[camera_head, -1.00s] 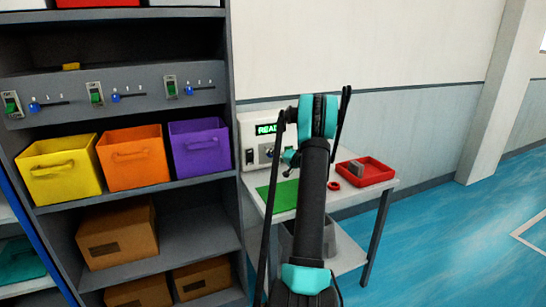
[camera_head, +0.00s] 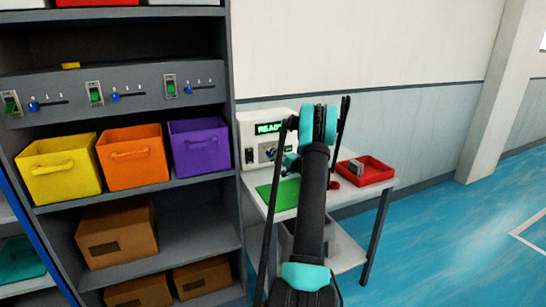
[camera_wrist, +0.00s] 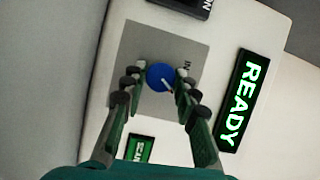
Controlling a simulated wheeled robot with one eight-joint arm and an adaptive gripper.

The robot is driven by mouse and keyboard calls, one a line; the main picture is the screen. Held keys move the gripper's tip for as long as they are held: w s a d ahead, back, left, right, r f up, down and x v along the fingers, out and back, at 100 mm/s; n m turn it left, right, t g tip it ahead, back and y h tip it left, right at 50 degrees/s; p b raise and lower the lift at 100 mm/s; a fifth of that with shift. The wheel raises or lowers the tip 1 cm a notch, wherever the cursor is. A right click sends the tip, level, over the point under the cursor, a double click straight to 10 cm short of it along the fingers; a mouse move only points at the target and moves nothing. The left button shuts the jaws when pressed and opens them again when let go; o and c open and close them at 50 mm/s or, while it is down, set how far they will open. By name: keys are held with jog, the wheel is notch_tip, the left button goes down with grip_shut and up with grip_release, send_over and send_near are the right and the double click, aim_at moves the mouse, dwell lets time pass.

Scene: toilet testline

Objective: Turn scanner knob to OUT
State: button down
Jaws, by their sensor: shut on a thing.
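The scanner (camera_head: 253,142) is a white box with a lit green READY display (camera_head: 269,128), standing on a small table beside the shelf. In the wrist view its blue round knob (camera_wrist: 160,77) sits on a grey square plate (camera_wrist: 145,45), with a pale pointer line on it. The label IN shows near the knob's right; no OUT label is readable. My gripper (camera_wrist: 161,83) is shut on the knob, one finger on each side of it. In the head view my arm hides part of the scanner front, and the fingertips are hard to make out there.
A red tray (camera_head: 375,171) and a green mat (camera_head: 277,196) lie on the white table (camera_head: 345,193). The shelf on the left holds yellow (camera_head: 60,168), orange (camera_head: 133,156) and purple (camera_head: 199,146) bins under a panel of switches. Open blue floor lies to the right.

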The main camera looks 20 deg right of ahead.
jog(key=c, duration=1.2)
grip_release()
jog(key=shift+o, duration=0.2)
jog(key=v, duration=1.2)
jog(key=shift+d, duration=0.1)
